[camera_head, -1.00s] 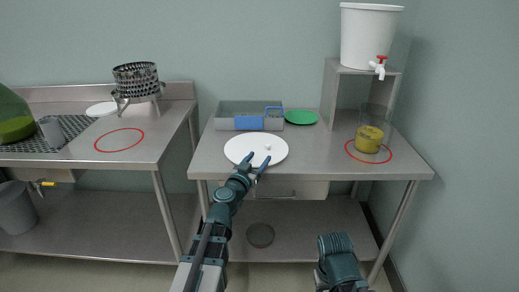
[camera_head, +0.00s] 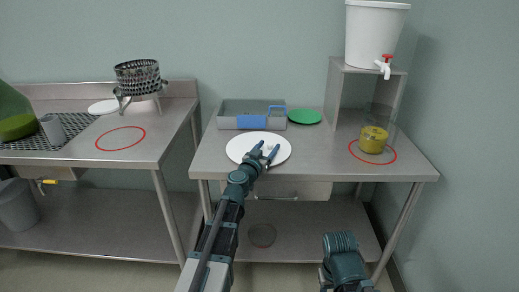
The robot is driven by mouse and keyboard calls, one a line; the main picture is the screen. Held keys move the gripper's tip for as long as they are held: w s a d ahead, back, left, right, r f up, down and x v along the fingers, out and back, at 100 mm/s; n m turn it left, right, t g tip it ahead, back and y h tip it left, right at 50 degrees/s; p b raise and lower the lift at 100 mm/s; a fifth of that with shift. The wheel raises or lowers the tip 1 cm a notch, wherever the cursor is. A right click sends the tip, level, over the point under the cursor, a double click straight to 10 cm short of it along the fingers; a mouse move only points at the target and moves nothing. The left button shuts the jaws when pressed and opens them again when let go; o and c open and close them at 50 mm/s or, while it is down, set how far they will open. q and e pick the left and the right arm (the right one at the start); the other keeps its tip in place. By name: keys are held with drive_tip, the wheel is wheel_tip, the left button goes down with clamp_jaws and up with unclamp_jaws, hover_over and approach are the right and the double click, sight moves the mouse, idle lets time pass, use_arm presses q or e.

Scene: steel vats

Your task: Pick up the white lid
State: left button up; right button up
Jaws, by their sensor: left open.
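The white lid (camera_head: 240,150) is a round, flat disc lying on the steel table at the right, near its front edge. My left gripper (camera_head: 268,149) is open above the lid, with its two fingers pointing away from me. The lid's small knob does not show clearly; it appears to be at or between the fingertips. I cannot tell whether the fingers touch it. Part of my right arm shows at the bottom right, but its gripper is not in view.
A grey tray (camera_head: 230,109) with a blue piece and a green disc (camera_head: 304,117) lie behind the lid. A yellow object (camera_head: 373,141) stands in a red ring on the right. A white bucket (camera_head: 374,36) with a tap sits on a raised shelf. Another white disc (camera_head: 103,107) lies on the left table.

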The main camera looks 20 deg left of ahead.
use_arm(q)
clamp_jaws()
drive_tip(key=shift+r, duration=0.1)
use_arm(e)
drive_tip(key=shift+r, duration=0.1)
idle(0.3)
